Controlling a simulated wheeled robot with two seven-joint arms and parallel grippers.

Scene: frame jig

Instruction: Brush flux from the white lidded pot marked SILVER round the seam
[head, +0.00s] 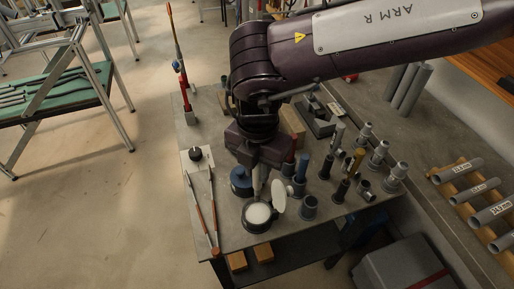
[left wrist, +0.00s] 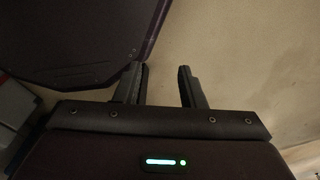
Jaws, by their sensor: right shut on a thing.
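An open round dark pot (head: 257,222) with white contents stands near the table's front edge. A pale round lid (head: 279,196) stands tilted up at its back right rim. No lettering on the pot is readable. My right gripper (head: 258,186) points down just above and behind the pot, left of the lid. It is shut on a slim pale thing, mostly hidden by the fingers. I cannot pick out the seam. In the left wrist view my left gripper (left wrist: 165,88) is open and empty.
A blue round pot (head: 240,183) stands left of my right gripper. Several grey pipe fittings (head: 327,168) crowd the table on the right. A rack of labelled pipes (head: 482,190) lies at far right. The table's left front (head: 228,228) has some bare room.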

